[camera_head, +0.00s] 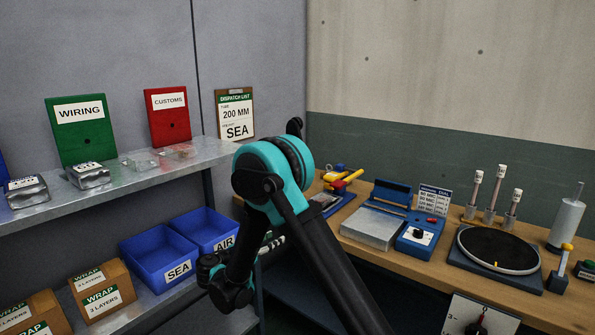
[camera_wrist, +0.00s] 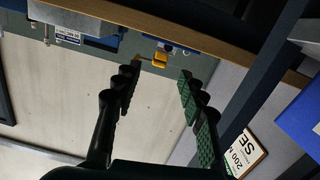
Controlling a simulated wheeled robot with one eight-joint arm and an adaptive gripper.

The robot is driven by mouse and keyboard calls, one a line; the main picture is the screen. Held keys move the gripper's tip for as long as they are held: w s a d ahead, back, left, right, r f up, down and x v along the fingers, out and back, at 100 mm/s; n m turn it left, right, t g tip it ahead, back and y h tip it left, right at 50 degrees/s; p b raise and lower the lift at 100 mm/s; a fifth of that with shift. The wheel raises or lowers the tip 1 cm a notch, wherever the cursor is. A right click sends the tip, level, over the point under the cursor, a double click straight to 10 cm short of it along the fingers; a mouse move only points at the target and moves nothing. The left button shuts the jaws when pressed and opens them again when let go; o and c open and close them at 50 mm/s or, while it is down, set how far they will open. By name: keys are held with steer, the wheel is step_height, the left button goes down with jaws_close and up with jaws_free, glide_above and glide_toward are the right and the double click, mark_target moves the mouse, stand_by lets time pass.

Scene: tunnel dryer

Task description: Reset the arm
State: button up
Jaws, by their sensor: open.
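My arm rises from the bottom right of the head view and bends at a teal joint, then folds down to the left. My gripper (camera_head: 272,243) shows only in part there, beyond my arm, near the right end of the lower shelf by the blue AIR bin (camera_head: 222,242). In the wrist view my gripper (camera_wrist: 157,78) has its two ridged fingers wide apart, with nothing between them. The wrist view is turned over, with the workbench edge (camera_wrist: 215,38) across its top and the dispatch list (camera_wrist: 245,154) at lower right.
On the left, metal shelves hold green WIRING (camera_head: 80,145) and red CUSTOMS (camera_head: 169,130) folders, a blue SEA bin (camera_head: 158,276) and WRAP boxes (camera_head: 101,306). The wooden bench (camera_head: 375,252) on the right carries a blue device (camera_head: 420,240), a round black turntable (camera_head: 497,250) and capped tubes (camera_head: 492,193).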

steer(key=s+d+f+n+g+y, duration=0.1)
steer(key=s+d+n+g+y, duration=0.15)
steer(key=d, duration=0.85)
steer(key=s+d+n+g+y, duration=0.1)
steer(key=s+d+g, duration=0.25)
steer(key=d, duration=0.75)
steer(key=s+d+f+n+g+y, duration=0.1)
steer(key=s+d+y, duration=0.1)
steer(key=s, duration=0.4)
steer(key=s+d+f+n+g+y, duration=0.1)
steer(key=s+d+f+y, duration=0.1)
steer(key=s, duration=0.5)
steer(key=s+d+f+n+y, duration=0.1)
steer(key=s+d+f+y, duration=0.1)
steer(key=s, duration=0.5)
steer(key=shift+s+g+y, duration=0.15)
steer(key=shift+g+y, duration=0.25)
steer(key=shift+y, duration=0.35)
